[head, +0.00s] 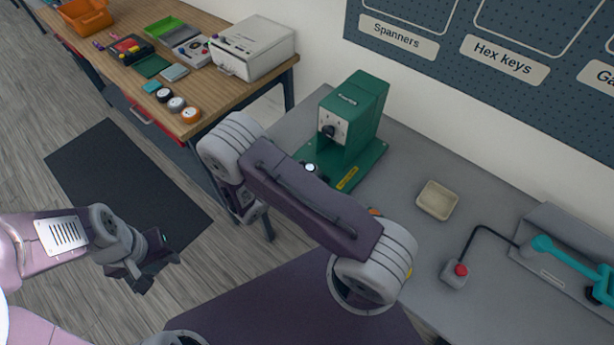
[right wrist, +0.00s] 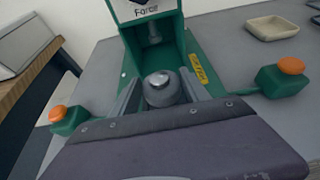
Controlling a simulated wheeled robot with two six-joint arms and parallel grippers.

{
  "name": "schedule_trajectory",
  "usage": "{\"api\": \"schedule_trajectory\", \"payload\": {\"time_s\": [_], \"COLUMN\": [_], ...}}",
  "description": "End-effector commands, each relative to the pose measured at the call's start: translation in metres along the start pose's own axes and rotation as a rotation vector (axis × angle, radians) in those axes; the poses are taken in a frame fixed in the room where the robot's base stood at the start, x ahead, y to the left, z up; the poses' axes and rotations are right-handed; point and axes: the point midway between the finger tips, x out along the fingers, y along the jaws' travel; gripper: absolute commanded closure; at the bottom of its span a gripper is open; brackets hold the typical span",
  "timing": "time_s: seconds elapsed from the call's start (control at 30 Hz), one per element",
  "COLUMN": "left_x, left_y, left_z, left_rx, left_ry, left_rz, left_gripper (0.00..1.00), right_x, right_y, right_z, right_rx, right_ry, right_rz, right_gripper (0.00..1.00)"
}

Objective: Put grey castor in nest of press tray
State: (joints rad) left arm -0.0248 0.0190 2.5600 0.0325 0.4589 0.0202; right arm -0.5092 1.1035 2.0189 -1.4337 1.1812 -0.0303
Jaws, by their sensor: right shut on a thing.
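The grey castor (right wrist: 160,90), with a shiny domed top, sits between the fingers of my right gripper (right wrist: 158,98) in the right wrist view. The gripper is shut on it, in front of the green press (right wrist: 190,40) and below its ram. The press (head: 350,120) stands on the grey bench in the head view. A small shiny top (head: 310,168) shows at its base, probably the castor. My right arm hides the right gripper there. The tray's nest is hidden, and I cannot tell whether the castor touches it. My left gripper (head: 150,268) hangs above the floor, its jaws unclear.
Green boxes with orange buttons stand left (right wrist: 68,118) and right (right wrist: 284,76) of the press. A beige dish (head: 437,200), a red-button box (head: 456,272) and a teal scooter part (head: 565,255) are on the bench. A wooden table (head: 215,105) at left holds several items.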

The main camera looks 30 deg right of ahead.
Motion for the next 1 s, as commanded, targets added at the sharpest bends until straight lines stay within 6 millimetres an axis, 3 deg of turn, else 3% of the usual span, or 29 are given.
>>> {"api": "schedule_trajectory", "payload": {"time_s": [0.2,0.57,0.6,0.67,1.0], "left_x": [-0.002,0.002,0.002,0.001,-0.002], "left_y": [0.000,0.000,0.000,0.000,0.000], "left_z": [0.000,0.000,0.000,0.000,0.000], "left_rx": [0.000,0.000,0.000,0.000,0.000], "left_ry": [0.000,0.000,0.000,0.000,0.000], "left_rz": [0.000,0.000,0.000,0.000,0.000], "left_gripper": [0.64,0.64,0.64,0.64,0.64], "right_x": [0.013,0.016,0.015,0.015,0.014], "right_y": [-0.001,0.000,0.000,0.000,0.000], "right_z": [-0.032,-0.037,-0.037,-0.036,-0.033], "right_rx": [-0.003,-0.001,0.000,-0.001,0.000], "right_ry": [-0.001,0.000,0.000,0.000,0.000], "right_rz": [-0.001,0.000,0.000,0.000,0.000], "right_gripper": [0.92,0.92,0.41,0.25,0.25]}}
